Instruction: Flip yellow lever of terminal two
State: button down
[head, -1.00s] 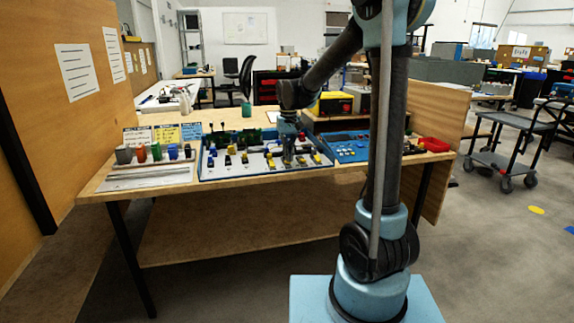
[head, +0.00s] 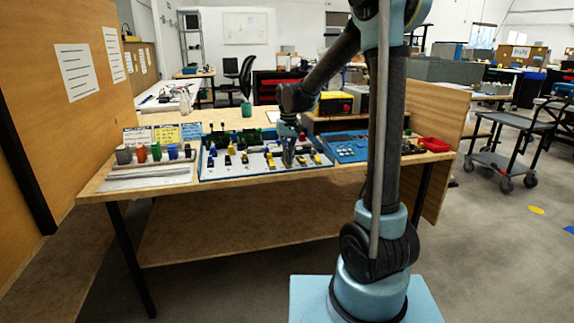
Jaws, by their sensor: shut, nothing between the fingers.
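The analyser tray (head: 214,177) has a blue rim and a pale floor and lies on the wooden table. Several small yellow, black and blue parts stand on it. A yellow part (head: 270,160) is just left of my gripper, and another yellow part (head: 317,159) is just right of it. My gripper (head: 289,164) points down over the right half of the tray, low among these parts. It looks shut and empty. Which part is terminal two's lever is too small to tell. Parts behind the gripper are hidden, and contact cannot be told.
A rack with coloured blocks (head: 150,172) stands left of the tray. A blue board (head: 346,150) lies to the right, with a red bin (head: 434,145) beyond it. A box with yellow and red parts (head: 336,104) stands behind. My arm's column hides part of the table.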

jog(key=shift+r, duration=3.4)
